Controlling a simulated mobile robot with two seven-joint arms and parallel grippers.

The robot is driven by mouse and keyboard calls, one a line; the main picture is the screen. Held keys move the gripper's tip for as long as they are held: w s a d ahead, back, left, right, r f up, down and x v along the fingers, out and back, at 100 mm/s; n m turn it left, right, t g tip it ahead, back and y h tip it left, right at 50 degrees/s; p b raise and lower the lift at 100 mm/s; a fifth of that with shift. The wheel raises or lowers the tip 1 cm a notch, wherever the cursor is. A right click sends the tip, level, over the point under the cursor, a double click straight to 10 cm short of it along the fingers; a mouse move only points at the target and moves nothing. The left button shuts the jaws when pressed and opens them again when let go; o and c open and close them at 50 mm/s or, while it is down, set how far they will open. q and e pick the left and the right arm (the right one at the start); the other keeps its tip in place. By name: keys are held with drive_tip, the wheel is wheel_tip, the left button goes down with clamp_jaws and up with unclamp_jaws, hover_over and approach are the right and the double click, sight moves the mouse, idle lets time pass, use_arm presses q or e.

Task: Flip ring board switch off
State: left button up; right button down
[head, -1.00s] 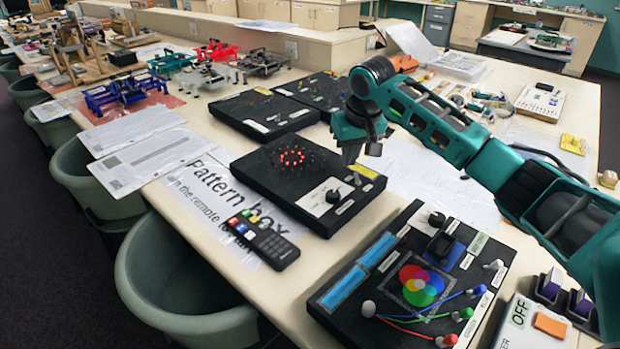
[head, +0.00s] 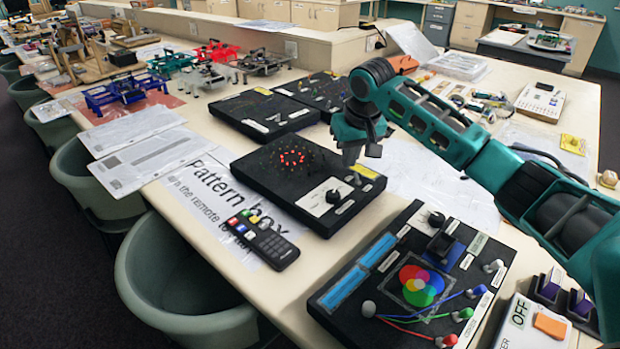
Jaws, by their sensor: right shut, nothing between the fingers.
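The ring board is a black box (head: 262,178) with a ring of lit red LEDs (head: 291,158) on its top. A white panel with a black knob (head: 333,197) sits at its front right, and a yellow label (head: 365,172) at its right corner. My right gripper (head: 350,160) points down over the board's right rear part, with its fingers shut and empty. The fingertips are at or just above the board top; I cannot tell if they touch it. A switch under the fingers is not clearly visible. My left gripper is not in view.
A remote (head: 262,238) lies on the "Pattern box" sheet (head: 222,196) left of the board. A colour-mixing board (head: 345,290) with wires stands in front. Two more black boards (head: 262,112) stand behind. Green chairs (head: 165,275) line the table's left edge.

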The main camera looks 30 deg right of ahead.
sight(350, 178)
drive_tip(key=shift+f, duration=1.4)
drive_tip(key=shift+s+d, duration=0.15)
drive_tip(key=shift+s, duration=0.25)
drive_tip(key=shift+s+f, duration=0.1)
drive_tip(key=shift+s, duration=0.05)
wheel_tip(350, 178, up, 7)
drive_tip(key=shift+w, duration=0.35)
idle(0.6)
